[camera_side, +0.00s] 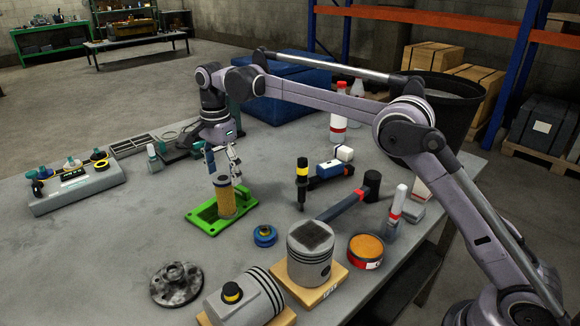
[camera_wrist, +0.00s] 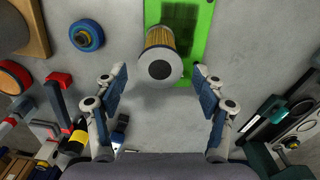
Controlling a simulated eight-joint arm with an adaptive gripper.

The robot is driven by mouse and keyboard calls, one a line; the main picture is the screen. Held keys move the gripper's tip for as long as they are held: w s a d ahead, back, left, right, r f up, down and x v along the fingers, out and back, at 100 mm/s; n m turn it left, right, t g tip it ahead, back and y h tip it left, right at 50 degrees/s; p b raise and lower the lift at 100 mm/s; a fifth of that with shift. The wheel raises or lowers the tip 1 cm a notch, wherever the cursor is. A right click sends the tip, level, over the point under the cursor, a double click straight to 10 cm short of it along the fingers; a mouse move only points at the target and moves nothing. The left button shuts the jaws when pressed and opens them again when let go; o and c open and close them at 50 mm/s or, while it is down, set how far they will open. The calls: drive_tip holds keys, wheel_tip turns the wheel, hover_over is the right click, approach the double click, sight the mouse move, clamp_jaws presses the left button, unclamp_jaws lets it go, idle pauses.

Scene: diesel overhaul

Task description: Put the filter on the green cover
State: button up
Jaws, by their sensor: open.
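The filter (camera_side: 225,196) is a yellow-brown pleated cylinder with a grey end cap. It stands upright on the green cover (camera_side: 207,219), a flat bright green plate on the table. In the wrist view the filter (camera_wrist: 161,60) stands over the near part of the green cover (camera_wrist: 196,80). My gripper (camera_side: 222,160) is just above the filter in the side view. In the wrist view my gripper (camera_wrist: 160,77) has its two fingers spread wide, with a clear gap to the filter on both sides. It holds nothing.
A blue round cap (camera_side: 264,236) lies right of the cover. A hammer (camera_side: 350,203), a black-and-yellow tool (camera_side: 302,183) and an orange-topped tin (camera_side: 366,250) lie to the right.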

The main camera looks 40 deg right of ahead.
wheel_tip(320, 180, up, 4)
drive_tip(key=shift+f, duration=0.15)
drive_tip(key=shift+s+d+r, duration=0.1)
drive_tip(key=shift+s+r, duration=0.05)
drive_tip(key=shift+r, duration=0.25)
drive_tip(key=s+d+r+n+t, duration=0.45)
drive_tip(key=s+d+n, duration=0.4)
drive_tip(key=s, duration=0.55)
drive_tip(key=s+d+f+n+t, duration=0.1)
drive_tip(key=s+f+n, duration=0.1)
drive_tip(key=s, duration=0.3)
drive_tip(key=s+d+f+n, duration=0.2)
drive_tip(key=s+f+n, duration=0.1)
drive_tip(key=s+f, duration=0.2)
drive_tip(key=s+d+f+n+t, duration=0.1)
drive_tip(key=s+d+f+n, duration=0.1)
drive_tip(key=s, duration=0.4)
drive_tip(key=shift+s+f+t, duration=0.3)
drive_tip(key=shift+f+t, duration=0.05)
drive_tip(key=shift+f, duration=0.4)
